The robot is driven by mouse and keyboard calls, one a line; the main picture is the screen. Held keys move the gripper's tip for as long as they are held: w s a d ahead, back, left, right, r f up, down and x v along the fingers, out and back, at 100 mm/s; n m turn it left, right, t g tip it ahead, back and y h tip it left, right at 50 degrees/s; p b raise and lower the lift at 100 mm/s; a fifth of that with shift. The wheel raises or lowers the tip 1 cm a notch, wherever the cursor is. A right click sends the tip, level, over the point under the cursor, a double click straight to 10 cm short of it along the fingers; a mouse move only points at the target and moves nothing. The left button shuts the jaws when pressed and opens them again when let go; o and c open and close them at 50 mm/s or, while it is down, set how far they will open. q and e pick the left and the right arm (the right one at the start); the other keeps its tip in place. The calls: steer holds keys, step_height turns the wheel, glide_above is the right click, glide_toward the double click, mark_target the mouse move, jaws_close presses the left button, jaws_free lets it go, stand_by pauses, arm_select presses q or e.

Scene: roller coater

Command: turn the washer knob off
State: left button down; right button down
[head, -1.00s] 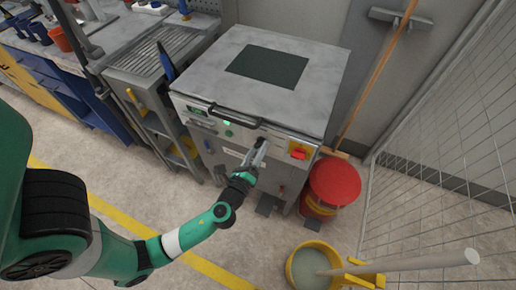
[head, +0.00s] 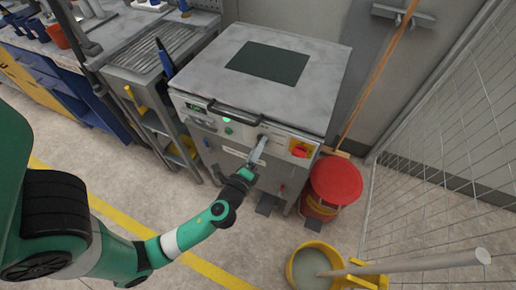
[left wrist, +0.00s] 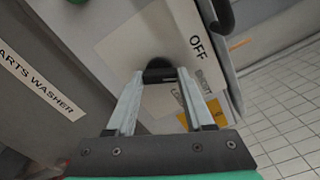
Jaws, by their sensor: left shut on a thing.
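The parts washer (head: 325,60) is a grey metal cabinet with controls on its front panel. Its dark washer knob (left wrist: 158,65) sits on a pale label plate, between my fingertips in the left wrist view. The word OFF is printed on the plate to the right of the knob. My left gripper (head: 261,141) reaches the front panel from below, and it also shows in the left wrist view (left wrist: 160,76). It is shut on the knob, one finger on each side. The fingers partly hide the knob, and I cannot tell its pointer direction. My right gripper is not in view.
A red emergency button on a yellow plate (head: 300,150) is right of the knob. A black handle bar (head: 235,113) runs above it. A red bin (head: 335,182), a yellow mop bucket (head: 310,265) and a wire fence (head: 440,130) stand to the right.

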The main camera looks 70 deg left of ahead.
arm_select(q)
steer(key=n+b, duration=0.2)
steer(key=n, duration=0.3)
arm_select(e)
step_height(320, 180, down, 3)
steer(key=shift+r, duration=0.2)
arm_select(q)
steer(key=shift+n, duration=0.3)
steer(key=shift+c, duration=1.4)
jaws_free()
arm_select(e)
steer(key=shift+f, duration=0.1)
